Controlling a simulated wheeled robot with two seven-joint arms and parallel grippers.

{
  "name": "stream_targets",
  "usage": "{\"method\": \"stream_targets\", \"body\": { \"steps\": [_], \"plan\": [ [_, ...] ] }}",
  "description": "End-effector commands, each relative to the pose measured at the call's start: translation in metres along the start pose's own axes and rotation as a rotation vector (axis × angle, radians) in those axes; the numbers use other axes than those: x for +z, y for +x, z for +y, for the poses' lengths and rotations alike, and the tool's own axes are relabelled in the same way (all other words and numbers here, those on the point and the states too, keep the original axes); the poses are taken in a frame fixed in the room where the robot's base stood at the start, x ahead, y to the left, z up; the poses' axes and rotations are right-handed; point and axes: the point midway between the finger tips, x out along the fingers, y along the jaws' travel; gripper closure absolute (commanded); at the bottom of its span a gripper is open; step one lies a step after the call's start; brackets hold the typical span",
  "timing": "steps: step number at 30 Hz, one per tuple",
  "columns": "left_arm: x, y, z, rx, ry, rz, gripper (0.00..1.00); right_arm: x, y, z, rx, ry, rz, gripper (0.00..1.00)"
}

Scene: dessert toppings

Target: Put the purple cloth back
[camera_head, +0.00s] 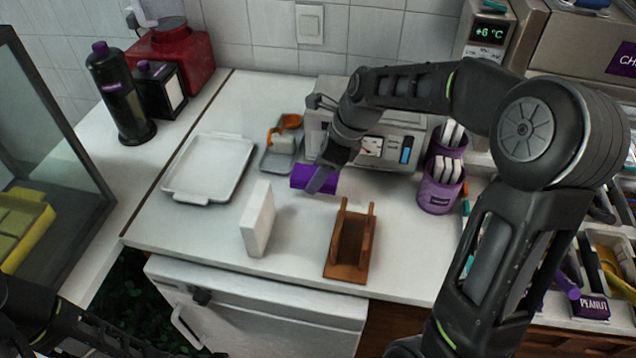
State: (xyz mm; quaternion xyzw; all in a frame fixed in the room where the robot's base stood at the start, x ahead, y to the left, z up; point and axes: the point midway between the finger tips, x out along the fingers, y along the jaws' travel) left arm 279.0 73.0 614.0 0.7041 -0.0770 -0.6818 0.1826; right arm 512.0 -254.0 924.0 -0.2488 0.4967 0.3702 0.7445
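The purple cloth (302,178) is a small folded block near the middle of the white counter, in front of the grey scale-like machine. My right gripper (321,181) comes down on it from the upper right. One dark finger lies across the front of the cloth at its right part. The other finger is hidden, so I cannot tell whether the gripper is shut on the cloth, nor whether the cloth touches the counter. My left arm shows dark at the lower left corner, with its fingertips not visible.
An empty wooden holder (349,268) and an upright white block (257,218) stand on the front counter (205,235). A white tray (168,184) lies left. The grey machine (400,127) and purple cups (437,195) stand behind and right. Bare counter lies between block and holder.

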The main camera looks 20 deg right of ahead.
Motion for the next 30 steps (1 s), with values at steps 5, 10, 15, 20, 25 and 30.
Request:
{"method": "stream_targets", "body": {
  "steps": [5,10,15,20,25,30],
  "plan": [
    [0.0,-0.001,0.0,0.0,0.0,0.0,0.64,-0.012,0.027,0.001,0.005,0.003,0.002,0.77],
    [0.0,-0.001,0.0,0.0,0.0,0.0,0.64,-0.015,0.036,0.001,0.002,0.001,0.0,0.77],
    [0.0,-0.001,0.0,0.0,0.0,0.0,0.64,-0.015,0.036,0.001,0.001,0.001,0.0,0.77],
    [0.0,0.001,0.0,0.0,0.0,0.0,0.64,-0.016,0.039,0.001,0.002,0.001,0.0,0.44],
    [0.0,0.0,0.0,0.0,0.0,0.0,0.64,-0.016,0.038,0.001,0.002,0.0,0.001,0.3],
    [0.0,0.0,0.0,0.0,0.0,0.0,0.64,-0.016,0.038,0.001,0.003,0.0,0.001,0.23]
  ]
}}
